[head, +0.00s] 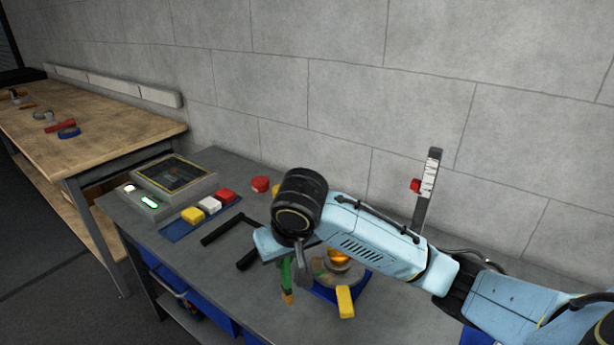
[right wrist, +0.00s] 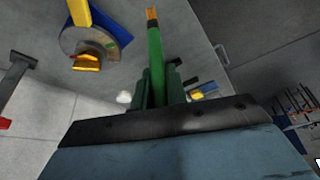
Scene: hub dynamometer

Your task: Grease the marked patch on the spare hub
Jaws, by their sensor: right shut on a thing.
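My right gripper (head: 285,266) is shut on a green brush (head: 287,283) with an orange-brown tip. The brush points down, left of the hub and above the table. In the right wrist view the brush (right wrist: 154,48) stands out from between the fingers, its tip apart from the hub. The spare hub (head: 355,279) is a grey round piece with a golden centre, on a blue base (head: 325,293). My right arm hides part of it. It also shows in the right wrist view (right wrist: 72,40). I cannot make out the marked patch for certain. My left gripper is out of view.
A yellow block (head: 345,301) is at the hub's front. An upright scale with a red slider (head: 416,186) stands behind. Yellow, white and red blocks (head: 209,205) lie on a blue strip beside a display box (head: 174,177). A black bar (head: 221,229) is left of my gripper.

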